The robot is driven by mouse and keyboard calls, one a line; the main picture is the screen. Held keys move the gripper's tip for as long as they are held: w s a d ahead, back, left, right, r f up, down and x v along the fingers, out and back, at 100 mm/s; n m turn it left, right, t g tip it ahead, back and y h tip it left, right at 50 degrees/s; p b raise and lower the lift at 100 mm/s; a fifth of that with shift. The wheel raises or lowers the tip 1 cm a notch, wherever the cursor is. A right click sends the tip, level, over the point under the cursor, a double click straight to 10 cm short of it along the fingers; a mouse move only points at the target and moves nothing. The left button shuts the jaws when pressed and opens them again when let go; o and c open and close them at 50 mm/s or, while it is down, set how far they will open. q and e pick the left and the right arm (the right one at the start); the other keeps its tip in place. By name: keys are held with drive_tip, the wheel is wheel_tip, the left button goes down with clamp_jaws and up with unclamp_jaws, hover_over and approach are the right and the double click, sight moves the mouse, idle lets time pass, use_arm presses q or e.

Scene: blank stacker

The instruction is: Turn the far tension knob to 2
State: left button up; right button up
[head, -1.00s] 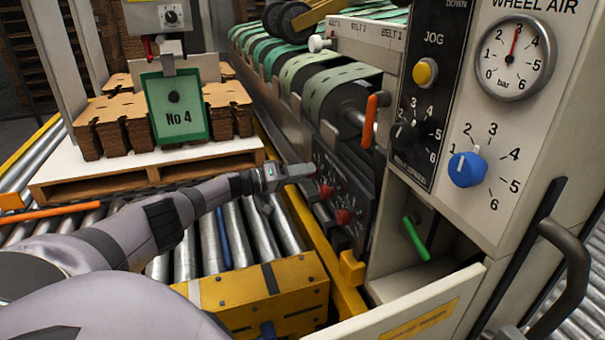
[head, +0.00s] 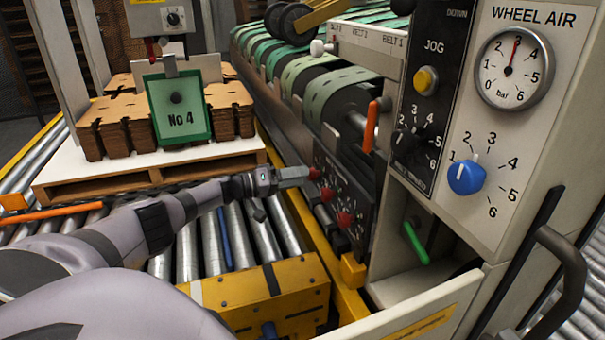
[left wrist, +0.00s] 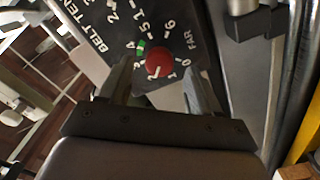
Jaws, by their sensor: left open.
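The far tension knob (left wrist: 159,63) is a round red knob beside the word FAR on a dark panel, with figures around it, in the left wrist view. A small green mark sits by its dial near the 4. Its pointer is too small to read surely. In the head view the far knob (head: 314,173) is the farthest of the red knobs on the tension panel (head: 333,180). My left gripper (head: 298,175) is at that knob. Its jaws (left wrist: 159,76) are open, one finger on each side of the knob; I cannot tell whether they touch it. My right gripper is out of view.
Other red knobs (head: 345,219) lie nearer on the same panel. An orange handle (head: 370,125) and green handle (head: 416,243) stick out at right. A blue knob (head: 466,177) is on the white control panel. Rollers (head: 220,240) and a yellow box (head: 262,296) lie below my arm.

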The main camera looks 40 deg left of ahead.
use_arm(q)
drive_tip(key=shift+p+v, duration=0.65)
drive_tip(key=shift+v, duration=1.75)
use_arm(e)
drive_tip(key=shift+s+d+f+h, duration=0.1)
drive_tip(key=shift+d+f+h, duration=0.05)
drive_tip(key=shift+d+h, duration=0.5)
